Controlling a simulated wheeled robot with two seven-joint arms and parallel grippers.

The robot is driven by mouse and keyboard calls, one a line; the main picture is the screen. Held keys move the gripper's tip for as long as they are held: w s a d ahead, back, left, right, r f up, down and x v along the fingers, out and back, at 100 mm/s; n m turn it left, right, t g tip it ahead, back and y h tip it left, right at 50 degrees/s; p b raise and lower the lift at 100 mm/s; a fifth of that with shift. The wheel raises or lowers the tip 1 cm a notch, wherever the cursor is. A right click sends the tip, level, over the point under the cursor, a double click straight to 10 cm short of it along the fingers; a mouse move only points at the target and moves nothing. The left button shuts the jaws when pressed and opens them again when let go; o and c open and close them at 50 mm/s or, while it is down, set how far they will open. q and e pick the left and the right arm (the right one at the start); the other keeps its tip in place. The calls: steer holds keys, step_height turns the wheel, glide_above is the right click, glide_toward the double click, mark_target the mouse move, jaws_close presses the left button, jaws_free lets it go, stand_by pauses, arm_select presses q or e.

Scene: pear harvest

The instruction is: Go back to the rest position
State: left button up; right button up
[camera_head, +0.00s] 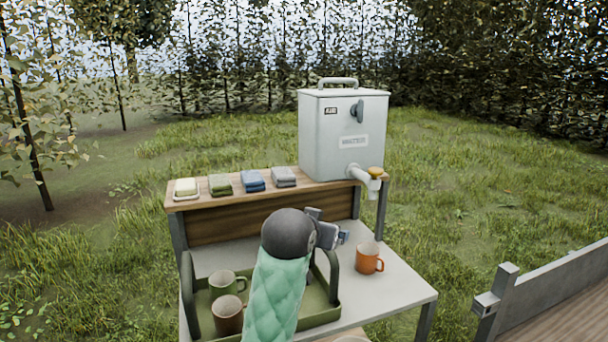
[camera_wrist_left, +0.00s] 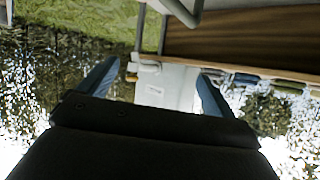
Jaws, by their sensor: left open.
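My left arm in its green padded sleeve rises from the bottom middle of the head view, over the green tray (camera_head: 318,318). My left gripper (camera_head: 343,237) is partly hidden behind the dark wrist joint and sits left of the orange mug (camera_head: 368,259), apart from it in the picture. In the left wrist view the two fingers of the left gripper (camera_wrist_left: 158,75) are spread with nothing between them at the tips. The white water tank (camera_wrist_left: 160,88) shows upside down beyond them. My right gripper is in neither view.
The grey table (camera_head: 400,290) carries the tray with a green mug (camera_head: 222,283) and a brown mug (camera_head: 228,314). A wooden shelf (camera_head: 290,197) behind holds soap, folded cloths and the water tank (camera_head: 343,135) with its tap. A rail (camera_head: 550,295) stands right. Grass lies around.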

arm_select(q)
steer(key=s+a+f+n+g+y, duration=0.1)
steer(key=s+a+f, duration=0.45)
steer(key=f, duration=0.35)
steer(key=s+a+f+g+p, duration=0.15)
steer(key=s+a+f, duration=0.25)
steer(key=s+f, duration=0.4)
steer(key=s+a+f+n+g+y, duration=0.15)
steer(key=s+a+f, duration=0.3)
steer(key=f, duration=0.55)
steer(key=s+a+f+g, duration=0.1)
steer(key=s+f+g, duration=0.2)
steer(key=s+f, duration=0.5)
steer(key=s+a+f+g, duration=0.2)
steer(key=s+f, duration=0.7)
steer(key=s, duration=0.6)
steer(key=shift+a+g, duration=0.25)
steer(key=shift+g, duration=0.15)
steer(key=shift+s+f, duration=0.1)
steer(key=shift+f, duration=0.05)
